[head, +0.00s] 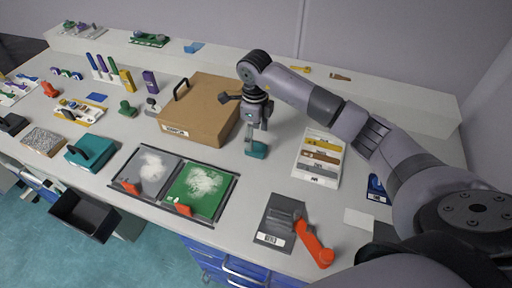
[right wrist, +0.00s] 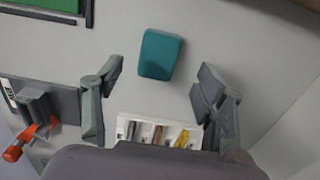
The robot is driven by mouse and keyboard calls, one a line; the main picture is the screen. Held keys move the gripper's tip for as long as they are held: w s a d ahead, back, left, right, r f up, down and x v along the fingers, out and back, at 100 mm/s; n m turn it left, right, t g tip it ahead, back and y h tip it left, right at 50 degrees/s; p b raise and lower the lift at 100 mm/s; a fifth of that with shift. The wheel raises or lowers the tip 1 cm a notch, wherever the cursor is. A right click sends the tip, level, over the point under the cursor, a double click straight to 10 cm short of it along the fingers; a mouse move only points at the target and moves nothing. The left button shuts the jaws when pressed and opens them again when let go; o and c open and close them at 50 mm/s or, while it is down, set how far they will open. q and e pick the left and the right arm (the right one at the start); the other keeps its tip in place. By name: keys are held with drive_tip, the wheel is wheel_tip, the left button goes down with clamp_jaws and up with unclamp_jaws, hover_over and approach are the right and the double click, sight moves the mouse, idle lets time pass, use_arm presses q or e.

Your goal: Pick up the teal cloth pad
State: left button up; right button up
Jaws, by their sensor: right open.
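The teal cloth pad (head: 257,151) lies on the bench top, right of the brown box. In the right wrist view the pad (right wrist: 160,54) is a small rounded teal block lying flat, near the top middle. My right gripper (head: 257,132) points down just above the pad and partly covers it in the head view. In the right wrist view the right gripper (right wrist: 162,72) is open and empty, its fingers wide apart on either side of the pad's line. The pad is not held. My left gripper is not in view.
A brown box (head: 199,110) with a black handle stands close left of the gripper. A white tray of coloured strips (head: 318,157) lies to the right, and a green mat (head: 198,190) with white powder at front left. Bare bench surrounds the pad.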

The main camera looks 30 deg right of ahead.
sight(256, 147)
drive_tip(key=shift+s+f, duration=0.1)
drive_tip(key=shift+f, duration=0.2)
wheel_tip(256, 147, down, 4)
drive_tip(key=shift+s+d+r+p, duration=0.1)
drive_tip(key=shift+r+p, duration=0.1)
drive_tip(key=shift+p, duration=0.85)
drive_tip(key=shift+f, duration=0.5)
drive_tip(key=c, duration=1)
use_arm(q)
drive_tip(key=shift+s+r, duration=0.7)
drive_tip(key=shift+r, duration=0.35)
use_arm(e)
drive_tip(key=shift+c, duration=0.2)
use_arm(q)
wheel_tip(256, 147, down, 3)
drive_tip(key=b, duration=0.3)
use_arm(e)
wheel_tip(256, 147, up, 20)
